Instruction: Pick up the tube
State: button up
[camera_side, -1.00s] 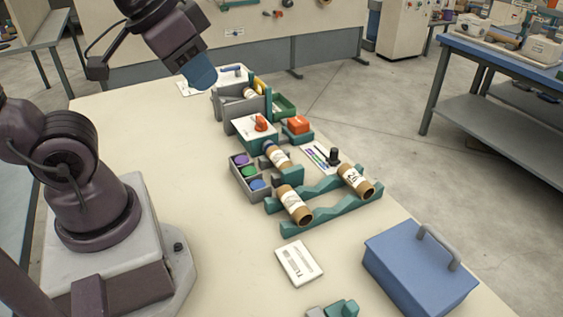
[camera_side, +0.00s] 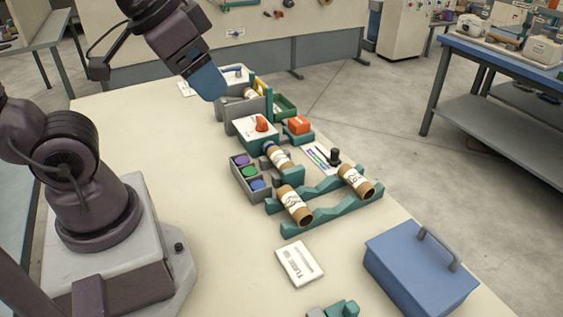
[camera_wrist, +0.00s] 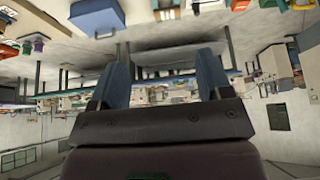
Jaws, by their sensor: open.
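Two brown cardboard tubes with white labels lie on a teal notched rack (camera_side: 345,208): one tube (camera_side: 295,204) at the near left, the other tube (camera_side: 356,181) at the right. A third tube (camera_side: 280,158) sits in a small holder behind them. Another tube-like piece (camera_side: 250,93) is partly hidden in the grey machine at the back. My gripper (camera_side: 211,88) is in the air at the upper left of the work, well away from the rack tubes. In the wrist view my gripper (camera_wrist: 163,75) shows two blue fingers spread apart with nothing between them.
A blue box with a handle (camera_side: 420,268) stands at the right front. A tray of coloured pucks (camera_side: 250,180), a box with an orange knob (camera_side: 257,131), and a white card (camera_side: 299,263) are on the table. The left middle of the table (camera_side: 160,140) is clear.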

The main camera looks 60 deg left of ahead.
jog(key=w+a+f+m+g+y, duration=0.1)
jog(key=w+a+f+g, duration=0.1)
jog(key=w+f+g, duration=0.35)
jog(key=m+g+y, duration=0.1)
jog(key=m+y, duration=0.2)
jog(key=m, duration=1)
send_near(283, 158)
jog(key=s, duration=0.1)
jog(key=d, duration=0.1)
jog(key=s, duration=0.1)
jog(key=shift+s+d+r, duration=0.25)
jog(key=shift+s+d, duration=0.1)
jog(key=a+f+m, duration=0.1)
jog(key=a+f, duration=0.1)
jog(key=f, duration=0.1)
jog(key=w+a+f+m, duration=0.1)
jog(key=a+f, duration=0.1)
jog(key=f, duration=0.2)
jog(key=w+a+f+m+t, duration=0.1)
jog(key=f+m, duration=0.1)
jog(key=f, duration=0.2)
jog(key=shift+a, duration=0.4)
jog(key=c, duration=1)
